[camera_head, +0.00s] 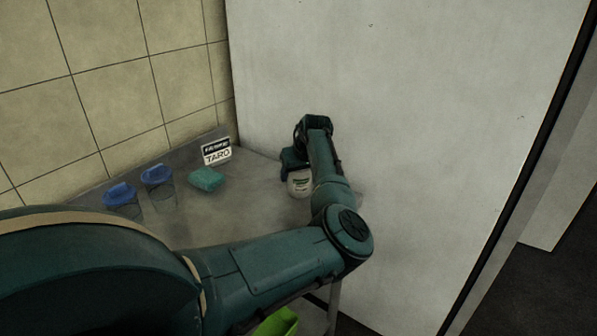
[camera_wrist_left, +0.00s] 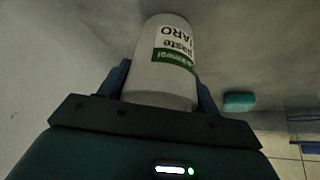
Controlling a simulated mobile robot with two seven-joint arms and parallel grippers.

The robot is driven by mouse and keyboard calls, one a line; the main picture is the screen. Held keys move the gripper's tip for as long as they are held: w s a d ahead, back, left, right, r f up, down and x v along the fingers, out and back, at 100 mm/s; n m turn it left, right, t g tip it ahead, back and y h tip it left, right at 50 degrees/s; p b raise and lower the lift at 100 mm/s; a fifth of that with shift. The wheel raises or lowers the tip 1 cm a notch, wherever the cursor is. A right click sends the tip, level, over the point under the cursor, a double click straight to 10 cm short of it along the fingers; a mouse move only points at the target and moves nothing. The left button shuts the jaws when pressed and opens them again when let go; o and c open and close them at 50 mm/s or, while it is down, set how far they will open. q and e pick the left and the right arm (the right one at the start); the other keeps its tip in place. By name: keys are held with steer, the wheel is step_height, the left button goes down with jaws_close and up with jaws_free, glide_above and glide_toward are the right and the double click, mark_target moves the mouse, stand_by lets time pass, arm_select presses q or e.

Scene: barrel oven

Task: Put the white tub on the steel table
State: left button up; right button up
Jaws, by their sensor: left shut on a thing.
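The white tub (camera_head: 301,184) has a printed label with a green band. It also shows in the left wrist view (camera_wrist_left: 165,66), between the two fingers. My left gripper (camera_head: 292,165) is shut on the tub, at the right part of the steel table (camera_head: 255,200) near the white wall. In the wrist view the left gripper's fingers (camera_wrist_left: 161,88) press on either side of the tub. My left arm hides part of the tub in the head view. I cannot tell whether the tub's base touches the table. My right gripper is not in view.
On the table stand two clear containers with blue lids (camera_head: 157,180) (camera_head: 121,198), a teal sponge-like block (camera_head: 207,179) and a TARO sign (camera_head: 216,151). A white panel (camera_head: 400,110) rises close behind and right of the gripper. A green object (camera_head: 275,323) sits below. The table's middle is clear.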

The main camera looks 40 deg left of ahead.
arm_select(q)
steer(key=o, duration=1.3)
steer(key=v, duration=1.2)
